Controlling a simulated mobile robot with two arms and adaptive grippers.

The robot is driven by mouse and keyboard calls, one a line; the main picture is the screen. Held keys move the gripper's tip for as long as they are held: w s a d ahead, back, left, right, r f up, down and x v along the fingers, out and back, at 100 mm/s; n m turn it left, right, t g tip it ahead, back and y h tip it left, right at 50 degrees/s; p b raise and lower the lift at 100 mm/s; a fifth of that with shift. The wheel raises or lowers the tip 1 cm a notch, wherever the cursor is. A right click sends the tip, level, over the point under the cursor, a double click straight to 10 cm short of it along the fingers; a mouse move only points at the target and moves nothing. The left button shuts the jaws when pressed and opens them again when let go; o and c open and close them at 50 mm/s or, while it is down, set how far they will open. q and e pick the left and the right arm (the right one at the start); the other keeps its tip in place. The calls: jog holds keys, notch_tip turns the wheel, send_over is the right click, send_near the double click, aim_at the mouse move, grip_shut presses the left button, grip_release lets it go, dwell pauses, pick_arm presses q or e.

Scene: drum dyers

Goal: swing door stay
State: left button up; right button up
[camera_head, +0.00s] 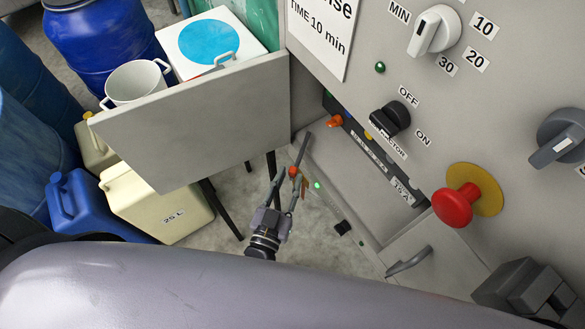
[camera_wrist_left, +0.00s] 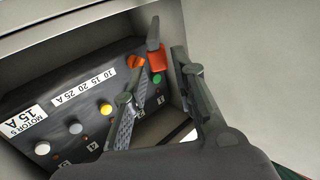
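The door stay is a dark grey bar (camera_head: 304,148) with an orange grip (camera_head: 293,171). It stands at the mouth of an open recess in the machine front. In the left wrist view the bar's grey end (camera_wrist_left: 153,33) and orange grip (camera_wrist_left: 158,61) show just beyond the fingertips. My left gripper (camera_head: 292,179) is open. Its two fingers lie on either side of the orange grip in the head view; I cannot tell whether they touch it. A large grey door panel (camera_head: 200,130) stands open to the left.
The recess holds a breaker panel (camera_wrist_left: 75,115) with coloured buttons. A red mushroom button (camera_head: 453,207), a black selector (camera_head: 390,119) and a flap handle (camera_head: 409,261) are on the right. Jerrycans (camera_head: 160,205), drums and a white pot (camera_head: 135,82) crowd the left.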

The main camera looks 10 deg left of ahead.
pick_arm(q)
jog(key=s+a, duration=0.1)
jog(key=s, duration=0.7)
jog(key=shift+s, duration=0.2)
jog(key=shift+c, duration=0.4)
